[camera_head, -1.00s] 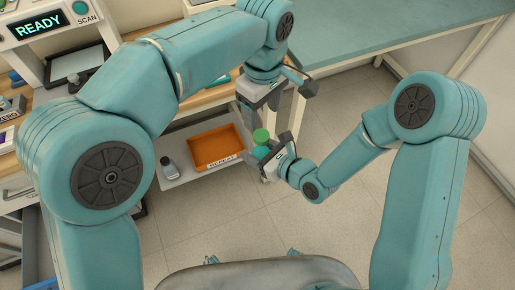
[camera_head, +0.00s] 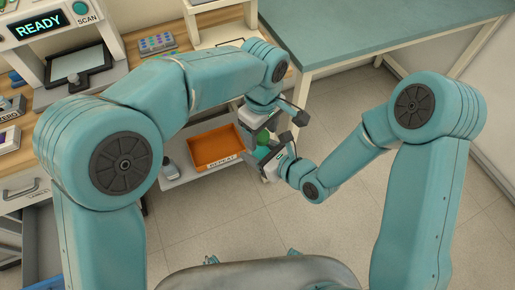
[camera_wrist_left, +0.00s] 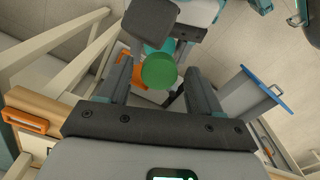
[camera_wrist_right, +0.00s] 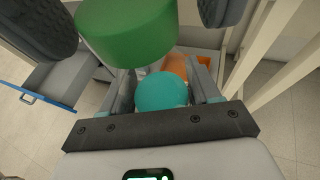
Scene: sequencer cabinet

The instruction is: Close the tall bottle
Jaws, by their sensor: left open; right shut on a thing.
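A green cylindrical cap (camera_head: 263,136) is above a teal bottle (camera_head: 262,153) in the head view. My left gripper (camera_wrist_left: 158,76) is open, with its fingers on either side of the green cap, which also shows in the left wrist view (camera_wrist_left: 159,70). My right gripper (camera_wrist_right: 162,88) is shut on the teal bottle, whose rounded teal part shows between its fingers in the right wrist view (camera_wrist_right: 161,91). There the cap (camera_wrist_right: 126,35) looks nearer the camera, up and to the left. I cannot tell whether cap and bottle are firmly joined.
An orange tray (camera_head: 214,148) labelled REPEAT and a small grey bottle (camera_head: 170,168) are on a low shelf left of the grippers. The wooden workbench with a READY scanner (camera_head: 38,24) is at left. A teal-topped table (camera_head: 370,30) stands behind. Open floor lies to the right.

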